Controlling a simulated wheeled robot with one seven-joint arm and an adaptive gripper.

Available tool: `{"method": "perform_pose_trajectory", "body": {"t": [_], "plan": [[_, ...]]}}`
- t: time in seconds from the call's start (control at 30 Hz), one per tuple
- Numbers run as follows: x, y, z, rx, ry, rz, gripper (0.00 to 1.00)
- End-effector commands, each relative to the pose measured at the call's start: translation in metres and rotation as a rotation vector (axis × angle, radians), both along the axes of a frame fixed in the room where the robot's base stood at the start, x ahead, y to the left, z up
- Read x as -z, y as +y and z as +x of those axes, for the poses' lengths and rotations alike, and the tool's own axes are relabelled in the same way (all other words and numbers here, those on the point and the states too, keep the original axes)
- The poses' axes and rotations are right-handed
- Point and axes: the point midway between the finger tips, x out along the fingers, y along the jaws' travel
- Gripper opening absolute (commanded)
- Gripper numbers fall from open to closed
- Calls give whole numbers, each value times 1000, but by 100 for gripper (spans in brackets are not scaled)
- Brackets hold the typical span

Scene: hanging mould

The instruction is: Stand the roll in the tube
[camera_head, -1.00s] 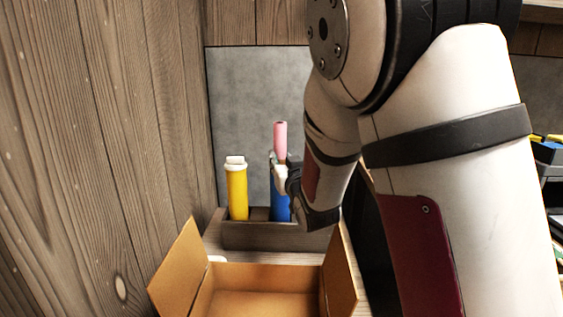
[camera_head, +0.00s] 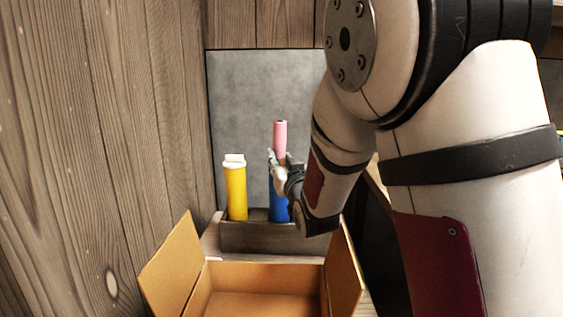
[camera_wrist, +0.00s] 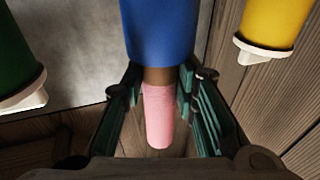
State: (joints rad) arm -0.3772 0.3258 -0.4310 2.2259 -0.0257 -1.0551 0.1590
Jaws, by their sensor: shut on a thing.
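The pink roll (camera_head: 280,137) is upright above the blue tube (camera_head: 279,208), which stands in a wooden holder (camera_head: 270,237). My gripper (camera_head: 281,166) is at the top of the blue tube, around the roll's lower part. In the wrist view, which is upside down, my gripper's fingers (camera_wrist: 160,78) lie on both sides of a brown section between the pink roll (camera_wrist: 158,118) and the blue tube (camera_wrist: 158,30). The roll looks in line with the tube. I cannot tell whether its lower end is inside the mouth.
A yellow tube with a white cap (camera_head: 236,190) stands left of the blue one. A green capped tube (camera_wrist: 15,60) shows in the wrist view. An open cardboard box (camera_head: 265,275) is in front of the holder. A wooden wall (camera_head: 100,150) is at the left.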

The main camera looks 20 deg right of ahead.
Motion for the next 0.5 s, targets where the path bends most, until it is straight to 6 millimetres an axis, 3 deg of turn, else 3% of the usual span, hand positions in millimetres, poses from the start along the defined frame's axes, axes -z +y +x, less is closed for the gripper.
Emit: {"method": "perform_pose_trajectory", "body": {"t": [0.03,0.1,0.13,0.2,0.5], "plan": [[48,1,-6,3,117,-18,1],[48,1,-6,3,117,-18,1],[48,1,-6,3,117,-18,34],[49,2,-6,2,117,-18,50],[48,3,-6,0,117,-18,50]]}}
